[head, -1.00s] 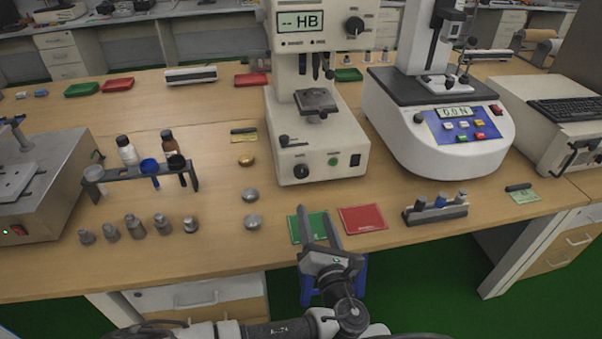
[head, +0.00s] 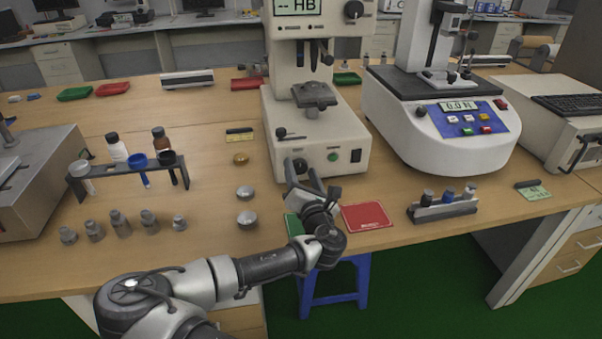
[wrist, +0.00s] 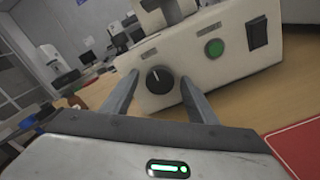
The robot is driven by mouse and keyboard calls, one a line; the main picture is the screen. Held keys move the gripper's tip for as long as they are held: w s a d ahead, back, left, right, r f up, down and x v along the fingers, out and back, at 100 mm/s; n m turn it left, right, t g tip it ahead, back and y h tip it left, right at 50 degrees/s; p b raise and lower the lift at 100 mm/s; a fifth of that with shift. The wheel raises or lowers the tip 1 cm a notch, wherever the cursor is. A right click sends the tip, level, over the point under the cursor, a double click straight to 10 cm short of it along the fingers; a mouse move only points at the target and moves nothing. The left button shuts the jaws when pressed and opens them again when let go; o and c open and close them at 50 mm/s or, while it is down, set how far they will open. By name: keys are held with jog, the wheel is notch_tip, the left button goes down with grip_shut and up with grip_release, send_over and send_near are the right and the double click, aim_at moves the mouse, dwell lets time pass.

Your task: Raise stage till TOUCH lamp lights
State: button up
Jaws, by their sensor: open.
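The hardness tester (head: 318,135), a cream machine with an "HB" display (head: 297,6), stands at the middle of the bench. Its stage (head: 314,94) is a dark grey block below the indenter (head: 313,52). A lever with a dark knob (head: 282,132) sits on the base's upper left. The black dial (wrist: 159,79) is on the front panel, left of a green button (wrist: 214,47) and a black switch (wrist: 257,34). My gripper (head: 306,166) is open in front of the panel; in the wrist view its fingers (wrist: 158,95) stand either side of the dial, with nothing held. I cannot make out a TOUCH lamp.
A green mat (head: 294,224) lies partly behind my gripper and a red mat (head: 366,216) lies to its right. Metal pucks (head: 246,219) stand to the left. A force tester (head: 440,120) stands to the right, with a small rack (head: 443,206) before it.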

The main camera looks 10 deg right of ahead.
jog(key=shift+w, duration=0.4)
jog(key=shift+c, duration=0.4)
jog(key=c, duration=1)
